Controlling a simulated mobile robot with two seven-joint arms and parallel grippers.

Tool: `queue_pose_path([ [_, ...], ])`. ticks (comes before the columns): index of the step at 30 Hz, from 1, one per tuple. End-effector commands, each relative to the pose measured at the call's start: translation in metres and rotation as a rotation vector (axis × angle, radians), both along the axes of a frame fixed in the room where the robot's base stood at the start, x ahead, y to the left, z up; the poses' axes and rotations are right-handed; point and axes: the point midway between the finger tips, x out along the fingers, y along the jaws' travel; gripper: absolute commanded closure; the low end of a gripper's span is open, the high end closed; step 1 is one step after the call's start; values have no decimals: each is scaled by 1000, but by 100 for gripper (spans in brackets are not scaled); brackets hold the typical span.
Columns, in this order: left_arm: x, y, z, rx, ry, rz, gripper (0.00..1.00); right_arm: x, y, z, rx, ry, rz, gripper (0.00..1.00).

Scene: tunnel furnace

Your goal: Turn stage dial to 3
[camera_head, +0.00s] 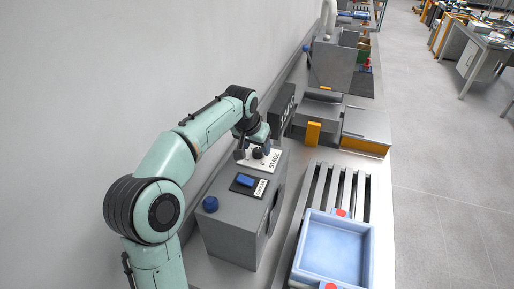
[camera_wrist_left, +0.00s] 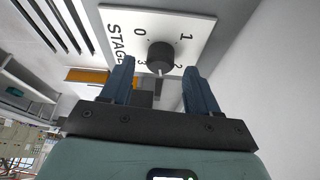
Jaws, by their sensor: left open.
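The stage dial (camera_wrist_left: 160,57) is a black round knob on a white plate (camera_wrist_left: 205,22) marked STAGE, 0, 1, 2 and 3. A pale mark shows on the knob's lower side in the left wrist view, between the 2 and the 3. My left gripper (camera_wrist_left: 159,69) is open, with one blue-grey finger on each side of the dial in that view. I cannot tell whether either finger touches it. In the head view the left gripper (camera_head: 253,150) is at the dial on top of the grey box (camera_head: 230,238), partly hiding it. My right gripper is in neither view.
A blue switch on a black COOLER plate (camera_head: 260,187) and a blue knob (camera_head: 210,204) sit on the same box. A light blue tray (camera_head: 368,262) lies on the rails to the right. A wall (camera_head: 90,80) runs along the left.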

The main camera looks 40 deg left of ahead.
Motion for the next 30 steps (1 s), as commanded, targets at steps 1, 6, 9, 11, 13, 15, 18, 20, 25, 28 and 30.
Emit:
queue_pose_path([
  [1,2,0,-6,-1,3,0,40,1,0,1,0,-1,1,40],
  [6,7,1,-15,0,0,-1,40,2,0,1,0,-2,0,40],
  [9,7,1,-17,0,0,-1,40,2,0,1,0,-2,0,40],
  [11,7,1,-17,1,-1,-1,40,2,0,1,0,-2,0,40],
  [13,7,1,-17,0,0,-1,40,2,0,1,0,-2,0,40],
  [15,7,1,-17,0,0,-1,43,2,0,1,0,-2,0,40],
  [18,7,1,-17,0,0,-1,75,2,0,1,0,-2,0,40],
  [20,7,1,-17,0,0,-1,95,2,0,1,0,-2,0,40],
  [25,7,1,-17,0,0,-3,96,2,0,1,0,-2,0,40],
  [28,7,2,-17,1,0,-15,96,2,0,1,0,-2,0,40],
  [30,7,2,-17,0,0,-31,96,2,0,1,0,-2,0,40],
])
